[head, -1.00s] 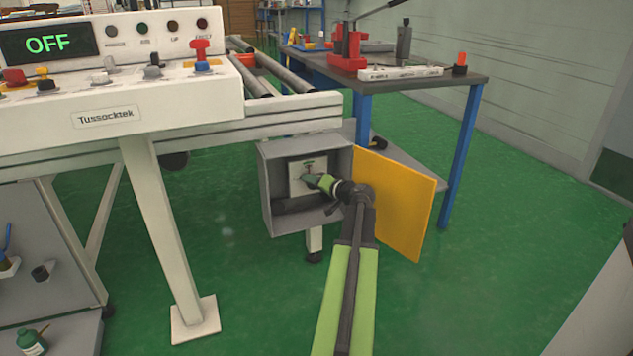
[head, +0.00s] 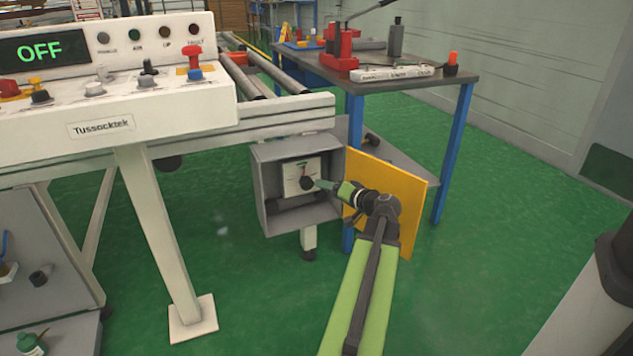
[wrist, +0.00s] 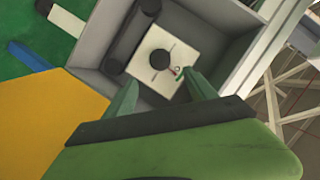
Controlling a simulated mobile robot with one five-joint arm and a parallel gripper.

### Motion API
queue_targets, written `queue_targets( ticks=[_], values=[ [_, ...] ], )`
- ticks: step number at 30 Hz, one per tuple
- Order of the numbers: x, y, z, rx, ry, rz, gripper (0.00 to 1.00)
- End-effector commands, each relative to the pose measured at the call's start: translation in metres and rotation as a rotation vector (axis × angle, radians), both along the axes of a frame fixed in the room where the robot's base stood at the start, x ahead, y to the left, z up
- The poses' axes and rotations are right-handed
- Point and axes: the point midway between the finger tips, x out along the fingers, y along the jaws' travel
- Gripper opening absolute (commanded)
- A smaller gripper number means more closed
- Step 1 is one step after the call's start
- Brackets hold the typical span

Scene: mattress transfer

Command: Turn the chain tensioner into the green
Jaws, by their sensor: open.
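The chain tensioner is a black round knob (head: 307,183) on a white plate (head: 291,177) inside an open grey box under the machine. It also shows as a dark disc (wrist: 161,59) in the wrist view, with small red and green marks (wrist: 178,74) beside it on the plate. A small pointer mark sits above the knob in the head view; its exact reading is too small to tell. My gripper (head: 322,184) is at the box opening, just right of the knob. In the wrist view its green fingers (wrist: 160,88) are spread apart, with nothing between them, short of the knob.
The box's yellow door (head: 412,215) stands open to the right, behind my arm. The grey box wall (head: 262,205) surrounds the knob. A control panel reading OFF (head: 40,50) is at upper left. A blue-legged workbench (head: 440,88) stands behind. Green floor is clear at right.

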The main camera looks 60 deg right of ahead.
Motion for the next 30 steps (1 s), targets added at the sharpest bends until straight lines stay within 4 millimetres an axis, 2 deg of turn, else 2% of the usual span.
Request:
queue_targets(
  ticks=[1,3,7,12,20,23,25,26,27,29,30],
  values=[
    [-0.014,0.006,0.007,0.000,0.000,-0.004,0.65],
    [-0.027,0.011,0.011,0.000,0.000,-0.004,0.65],
    [-0.044,0.016,0.014,0.000,0.000,-0.003,0.65],
    [-0.051,0.019,0.015,0.000,0.000,0.001,0.65],
    [-0.049,0.020,0.015,0.001,0.002,0.004,0.65],
    [-0.023,0.036,0.013,0.015,0.031,0.056,0.65],
    [0.016,0.066,0.007,0.036,0.085,0.140,0.65],
    [0.037,0.084,0.004,0.046,0.117,0.187,0.65],
    [0.066,0.113,-0.002,0.062,0.168,0.257,0.65],
    [0.108,0.163,-0.012,0.080,0.258,0.370,0.65],
    [0.132,0.198,-0.019,0.089,0.323,0.441,0.65]
  ],
)
